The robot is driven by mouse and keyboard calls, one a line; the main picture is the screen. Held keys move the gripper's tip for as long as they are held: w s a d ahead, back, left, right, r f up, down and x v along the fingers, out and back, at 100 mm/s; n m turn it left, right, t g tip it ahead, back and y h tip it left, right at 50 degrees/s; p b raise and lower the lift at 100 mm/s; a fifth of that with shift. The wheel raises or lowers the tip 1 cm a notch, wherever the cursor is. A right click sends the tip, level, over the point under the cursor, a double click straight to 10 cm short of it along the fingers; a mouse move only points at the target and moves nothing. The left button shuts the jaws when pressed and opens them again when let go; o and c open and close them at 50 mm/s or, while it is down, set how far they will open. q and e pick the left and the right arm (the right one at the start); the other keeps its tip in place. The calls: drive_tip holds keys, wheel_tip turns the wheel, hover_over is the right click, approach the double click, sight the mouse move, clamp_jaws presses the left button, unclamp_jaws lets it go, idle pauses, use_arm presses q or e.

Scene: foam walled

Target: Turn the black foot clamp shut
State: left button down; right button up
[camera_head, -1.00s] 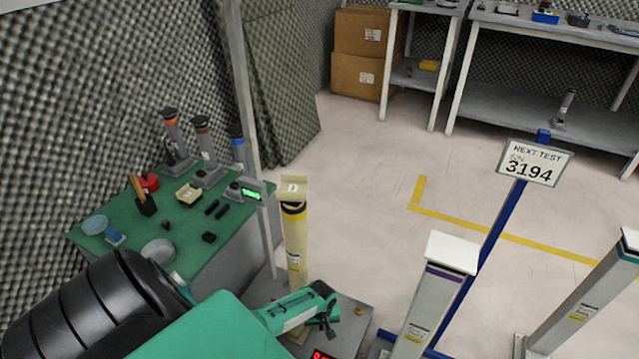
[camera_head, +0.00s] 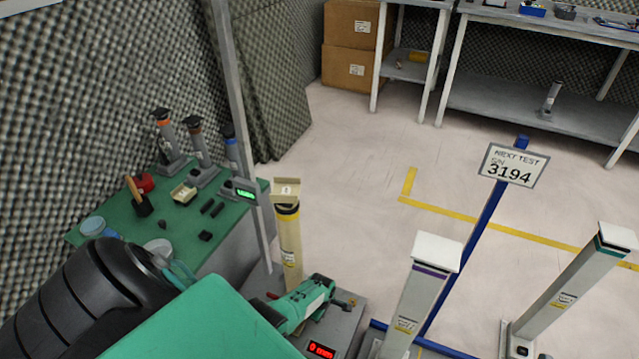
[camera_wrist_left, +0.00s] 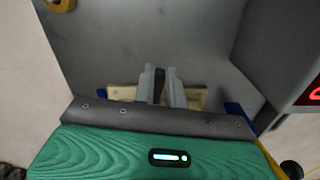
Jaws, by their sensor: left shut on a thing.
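The black foot clamp (camera_wrist_left: 158,86) shows as a small dark piece between the two grey fingers of my left gripper (camera_wrist_left: 162,88) in the left wrist view. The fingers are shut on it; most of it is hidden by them. Behind the fingers lies the cream foot (camera_wrist_left: 122,93) of a post, on a grey plate. In the head view my left gripper (camera_head: 338,303) is low beside the cream post (camera_head: 289,240) with black and yellow bands, and the clamp cannot be made out there. The post stands upright. My right gripper is not in view.
A red-digit display (camera_head: 321,350) sits at the plate's front. A green bench (camera_head: 120,210) with small tools stands left. A pale purple-banded post (camera_head: 415,295) stands right of the plate, near a blue pole with a sign (camera_head: 513,166). Open floor lies behind.

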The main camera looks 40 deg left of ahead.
use_arm(q)
drive_tip(key=shift+w+n, duration=0.1)
drive_tip(key=shift+n, duration=0.7)
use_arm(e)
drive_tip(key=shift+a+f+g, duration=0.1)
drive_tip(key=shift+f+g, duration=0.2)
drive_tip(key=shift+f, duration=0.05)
use_arm(q)
drive_tip(key=shift+a, duration=0.1)
drive_tip(key=c, duration=1.4)
unclamp_jaws()
drive_tip(key=shift+c, duration=0.2)
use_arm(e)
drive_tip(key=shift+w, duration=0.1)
